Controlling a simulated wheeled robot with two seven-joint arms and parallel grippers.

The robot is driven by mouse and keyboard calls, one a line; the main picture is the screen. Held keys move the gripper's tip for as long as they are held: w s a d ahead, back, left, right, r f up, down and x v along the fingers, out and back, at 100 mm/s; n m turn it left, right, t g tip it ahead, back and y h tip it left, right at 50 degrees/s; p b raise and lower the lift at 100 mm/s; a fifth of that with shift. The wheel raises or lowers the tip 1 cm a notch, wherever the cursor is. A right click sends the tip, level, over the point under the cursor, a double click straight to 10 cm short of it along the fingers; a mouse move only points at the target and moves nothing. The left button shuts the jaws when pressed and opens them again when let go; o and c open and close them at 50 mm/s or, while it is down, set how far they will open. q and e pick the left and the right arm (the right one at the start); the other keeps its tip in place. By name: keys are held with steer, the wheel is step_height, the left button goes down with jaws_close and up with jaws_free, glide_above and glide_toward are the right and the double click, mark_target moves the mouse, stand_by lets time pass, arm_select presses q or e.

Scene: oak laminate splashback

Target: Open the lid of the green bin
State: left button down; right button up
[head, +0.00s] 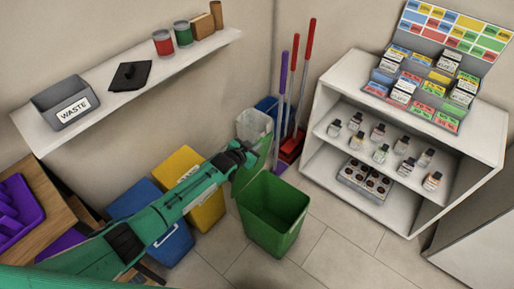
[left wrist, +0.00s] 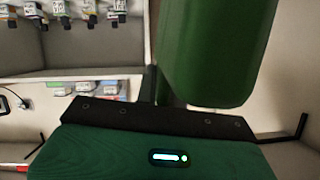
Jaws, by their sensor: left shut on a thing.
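The green bin (head: 275,230) stands on the floor in the middle of the head view, its dark inside showing from above. Its green lid (head: 253,168) is swung up and stands steeply at the bin's back left edge. My left gripper (head: 243,152) is at the upper edge of the lid, shut on it; my arm hides part of the contact. In the left wrist view a large green panel (left wrist: 212,50), apparently the lid, fills the upper right beyond the gripper. My right gripper is not in view.
A yellow bin (head: 208,212) and a blue bin (head: 168,245) stand left of the green bin, under my left arm. A grey-white bin (head: 254,124) and brooms (head: 300,85) are behind. A white shelf unit (head: 410,150) stands right. Floor in front right is clear.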

arm_select(q)
steer(key=shift+s+r, duration=0.1)
steer(key=shift+r, duration=0.05)
stand_by(1.0)
steer(key=c, duration=1.5)
jaws_free()
